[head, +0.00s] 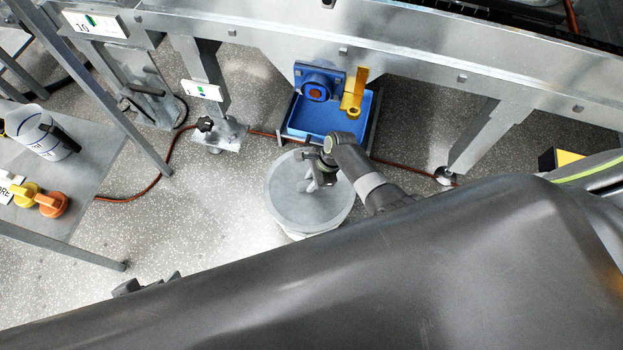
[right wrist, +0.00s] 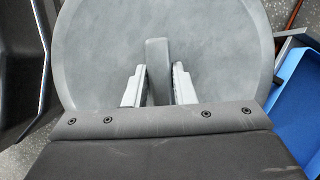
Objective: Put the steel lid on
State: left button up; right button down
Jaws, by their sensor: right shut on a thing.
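The steel lid (head: 290,205) is a round grey disc with a raised handle. It lies over a pale round container (head: 298,236), most of which it hides. I cannot tell whether the lid rests on the rim or hangs just above it. My right gripper (head: 313,181) is above the lid, shut on its handle. In the right wrist view the two light fingers (right wrist: 158,88) stand on either side of the grey upright handle (right wrist: 157,58), and the lid (right wrist: 215,45) fills the middle.
A blue tray (head: 318,121) with a blue valve and a yellow handle (head: 353,92) stands just behind the lid. A steel frame beam (head: 420,62) runs across the back. A red hose (head: 152,185) lies on the floor. A side table (head: 85,170) holds a jug and knobs.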

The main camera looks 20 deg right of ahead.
jog(key=c, duration=0.6)
grip_release()
jog(key=shift+c, duration=0.2)
